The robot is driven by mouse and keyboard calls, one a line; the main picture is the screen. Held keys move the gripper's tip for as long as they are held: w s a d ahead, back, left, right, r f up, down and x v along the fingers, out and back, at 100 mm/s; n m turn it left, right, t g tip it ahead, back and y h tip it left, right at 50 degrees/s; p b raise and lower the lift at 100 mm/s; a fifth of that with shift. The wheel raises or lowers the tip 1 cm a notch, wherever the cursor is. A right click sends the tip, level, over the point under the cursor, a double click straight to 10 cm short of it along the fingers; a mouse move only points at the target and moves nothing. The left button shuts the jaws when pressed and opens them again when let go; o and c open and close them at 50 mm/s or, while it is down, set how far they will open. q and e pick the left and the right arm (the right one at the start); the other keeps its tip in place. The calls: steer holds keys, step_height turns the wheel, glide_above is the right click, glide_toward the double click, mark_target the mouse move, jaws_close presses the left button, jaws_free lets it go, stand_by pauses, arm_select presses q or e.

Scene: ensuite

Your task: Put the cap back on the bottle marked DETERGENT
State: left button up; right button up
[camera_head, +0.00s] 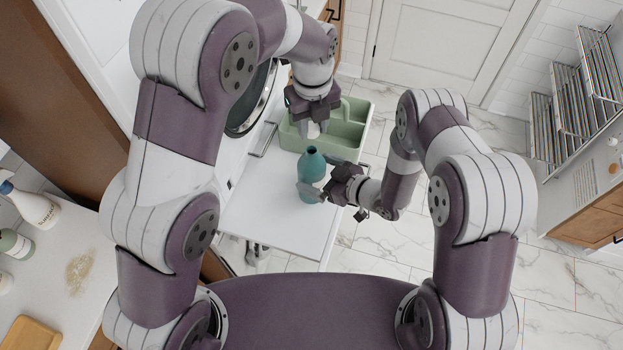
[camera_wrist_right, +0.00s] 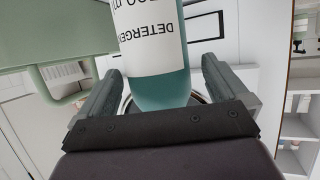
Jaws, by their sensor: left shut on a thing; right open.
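The teal DETERGENT bottle (camera_head: 311,167) stands upright on the white pull-out shelf, its dark open mouth facing up with no cap on it. Its label, upside down, reads DETERGENT in the right wrist view (camera_wrist_right: 155,45). My right gripper (camera_head: 311,188) is open, with its fingers on either side of the bottle; the wrist view (camera_wrist_right: 158,95) shows gaps between fingers and bottle. My left gripper (camera_head: 313,130) is above and beyond the bottle, over the green caddy, shut on a small pale thing that looks like the cap. The fingers mostly hide it.
The green caddy (camera_head: 350,128) with a handle stands on the shelf (camera_head: 262,225) just behind the bottle. A round appliance door is left of it. A counter (camera_head: 50,270) at far left holds bottles, spilled grains and a wooden board. Wall racks are at right.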

mark_target(313, 152)
arm_select(q)
steer(key=shift+w+f, duration=0.1)
steer(key=shift+w, duration=0.1)
steer(key=shift+s, duration=0.1)
arm_select(e)
steer(key=x, duration=0.3)
steer(key=shift+w+a+f, duration=0.15)
steer(key=shift+w, duration=0.1)
steer(key=c, duration=1.4)
arm_select(q)
steer(key=shift+f, duration=2.5)
steer(key=shift+f, duration=0.9)
steer(key=shift+f, duration=0.55)
